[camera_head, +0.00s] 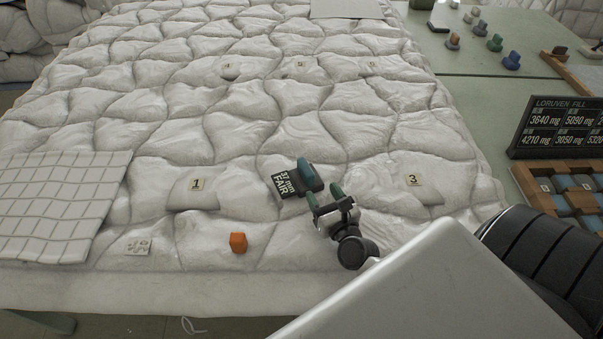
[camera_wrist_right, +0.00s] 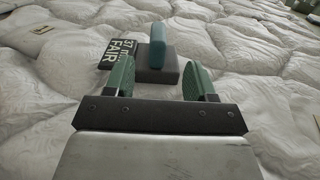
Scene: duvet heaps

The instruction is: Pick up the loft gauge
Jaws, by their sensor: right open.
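The loft gauge (camera_head: 308,175) is a dark block with a teal upright grip and a dark plate reading "37 mm FAIR" (camera_head: 284,186). It rests on the quilted white duvet (camera_head: 250,110) near the middle. In the right wrist view the gauge (camera_wrist_right: 157,74) stands ahead of my right gripper (camera_wrist_right: 160,78), roughly between the lines of its fingers. My right gripper, also seen in the head view (camera_head: 325,197), is open and empty with green finger pads, just to the near right of the gauge. My left gripper is out of view.
An orange block (camera_head: 238,243) and number cards 1 (camera_head: 196,185) and 3 (camera_head: 413,181) lie on the duvet. A checked cloth (camera_head: 60,205) covers the left. At right, a green table holds a "LORUVEN FILL" board (camera_head: 556,127), a wooden tray (camera_head: 530,190) and several small grips.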

